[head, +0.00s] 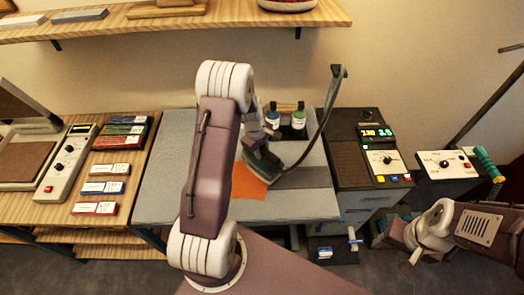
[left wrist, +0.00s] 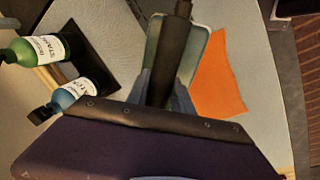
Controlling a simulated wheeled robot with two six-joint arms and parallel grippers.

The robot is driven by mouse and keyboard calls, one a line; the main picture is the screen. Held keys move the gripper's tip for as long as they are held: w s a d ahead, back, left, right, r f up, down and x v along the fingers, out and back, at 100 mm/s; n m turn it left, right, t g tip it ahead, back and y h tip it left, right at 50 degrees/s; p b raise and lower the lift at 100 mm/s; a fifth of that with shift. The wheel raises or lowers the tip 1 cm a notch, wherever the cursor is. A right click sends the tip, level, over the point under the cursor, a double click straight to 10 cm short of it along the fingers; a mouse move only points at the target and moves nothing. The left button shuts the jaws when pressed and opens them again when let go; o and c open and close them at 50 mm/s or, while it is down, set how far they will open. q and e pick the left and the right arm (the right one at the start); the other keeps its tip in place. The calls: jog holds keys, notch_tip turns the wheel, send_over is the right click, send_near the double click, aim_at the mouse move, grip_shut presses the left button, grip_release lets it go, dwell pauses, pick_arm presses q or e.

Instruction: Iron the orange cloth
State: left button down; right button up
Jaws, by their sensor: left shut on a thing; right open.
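The orange cloth (head: 246,186) lies on the grey ironing surface (head: 165,180), partly hidden behind my left arm and the iron. The dark green iron (head: 297,157) is at the cloth's upper right in the head view, overlapping its edge. My left gripper (head: 262,160) is shut on the iron's dark handle. In the left wrist view the handle stands between the fingers (left wrist: 168,95), with the iron's green body (left wrist: 198,48) beyond and the orange cloth (left wrist: 220,78) beside it. I cannot tell whether the iron touches the cloth. My right gripper (head: 412,245) is open at the lower right, away from the table.
Two bottles, one blue (head: 272,120) and one green (head: 299,121), stand in a dark holder behind the iron. A curved cord (head: 322,120) hangs from a post to the iron. A control box (head: 385,160) stands right of the board; small boxes (head: 103,187) lie left.

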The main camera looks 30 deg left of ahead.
pick_arm(q)
jog(key=shift+w+r+p, duration=0.1)
jog(key=shift+r+p, duration=0.8)
jog(key=shift+r, duration=0.45)
